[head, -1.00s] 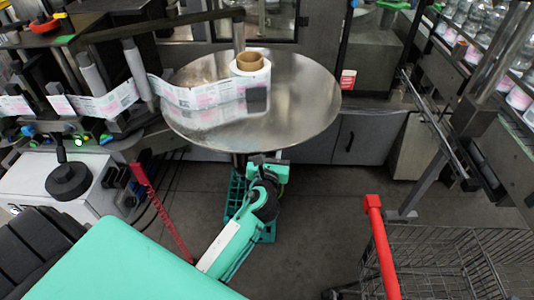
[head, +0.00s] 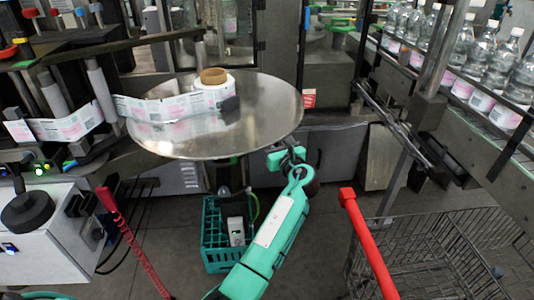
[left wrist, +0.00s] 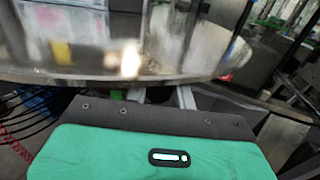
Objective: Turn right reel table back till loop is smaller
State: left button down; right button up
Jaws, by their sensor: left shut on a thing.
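The right reel table (head: 270,112) is a round shiny metal disc. A white label reel with a brown core (head: 213,77) stands upright near its back. The printed label strip (head: 165,107) runs from the rollers at the left across the disc to the reel, in a shallow curve standing on edge. My left gripper (head: 285,155) is at the disc's front right rim, shut on the rim. In the left wrist view the rim (left wrist: 100,78) crosses close above the fingers, and the fingertips are mostly hidden under it. My right gripper is not in view.
A green crate (head: 213,262) stands on the floor under the table. A shopping cart with a red handle (head: 366,240) is at the right. Bottles (head: 470,70) line a conveyor at the upper right. A red coiled cable (head: 133,243) hangs at the left.

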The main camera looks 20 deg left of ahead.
pick_arm(q)
jog(key=w+b, duration=0.1)
jog(key=w+d+n+g+y+b, duration=0.1)
jog(key=w, duration=0.1)
jog(key=shift+d+f, duration=0.15)
jog(key=shift+d, duration=0.05)
jog(key=shift+w+d+n+g+y+b, duration=0.25)
jog(key=shift+w+n+g+y+b, duration=0.35)
jog(key=shift+w+b, duration=0.3)
jog(key=shift+w, duration=0.35)
jog(key=c, duration=1.2)
grip_release()
jog(key=shift+o, duration=0.2)
jog(key=shift+r, duration=0.2)
